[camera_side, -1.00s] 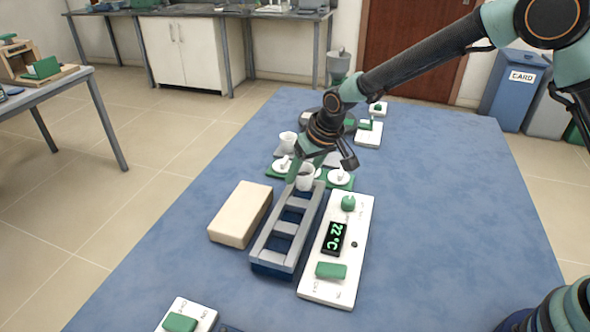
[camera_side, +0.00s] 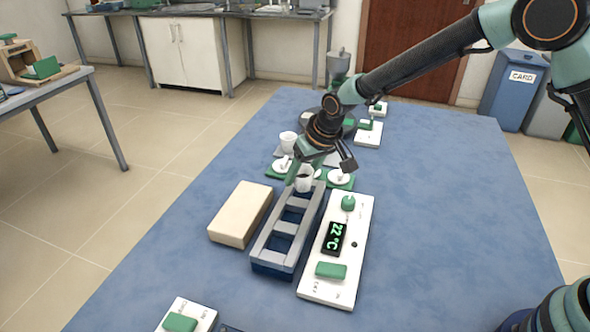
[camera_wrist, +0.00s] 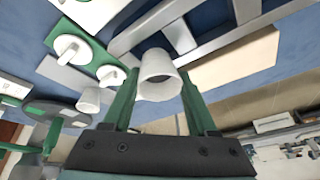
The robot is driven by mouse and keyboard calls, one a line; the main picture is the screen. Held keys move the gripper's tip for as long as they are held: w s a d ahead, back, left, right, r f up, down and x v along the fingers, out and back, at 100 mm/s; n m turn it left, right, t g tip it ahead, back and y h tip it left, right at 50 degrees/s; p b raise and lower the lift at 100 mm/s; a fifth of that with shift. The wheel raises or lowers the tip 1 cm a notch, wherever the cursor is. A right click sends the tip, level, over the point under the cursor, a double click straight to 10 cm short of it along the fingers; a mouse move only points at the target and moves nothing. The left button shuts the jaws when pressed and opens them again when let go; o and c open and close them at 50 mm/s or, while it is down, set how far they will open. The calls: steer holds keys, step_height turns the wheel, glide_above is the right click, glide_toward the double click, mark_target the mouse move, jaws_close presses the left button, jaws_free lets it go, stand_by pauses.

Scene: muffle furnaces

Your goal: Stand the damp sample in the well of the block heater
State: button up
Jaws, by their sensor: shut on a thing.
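My gripper (camera_side: 303,171) is shut on a white cup (camera_side: 304,184), which holds something dark. In the wrist view the cup (camera_wrist: 158,76) sits between the two green fingers. In the side view the cup is at the far end of the block heater (camera_side: 272,267), a long grey-topped, dark blue block with several square wells in a row. I cannot tell whether the cup is above the far well or touches the block. The far end is partly hidden by the cup. Beside the block is a white control panel (camera_side: 314,288) whose display reads 22 °C.
A cream slab (camera_side: 239,214) lies left of the block. Behind it are two white round dishes on green bases (camera_side: 283,165) (camera_side: 340,177) and another white cup (camera_side: 288,139). A white switch box (camera_side: 190,312) is at the near edge. The blue table right of the panel is clear.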

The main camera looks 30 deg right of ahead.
steer(key=shift+f, duration=0.25)
steer(key=shift+f, duration=0.35)
steer(key=shift+f, duration=0.35)
steer(key=o, duration=1.4)
steer(key=shift+o, duration=0.8)
steer(key=shift+d+f, duration=0.1)
steer(key=shift+f, duration=0.05)
step_height(320, 180, up, 8)
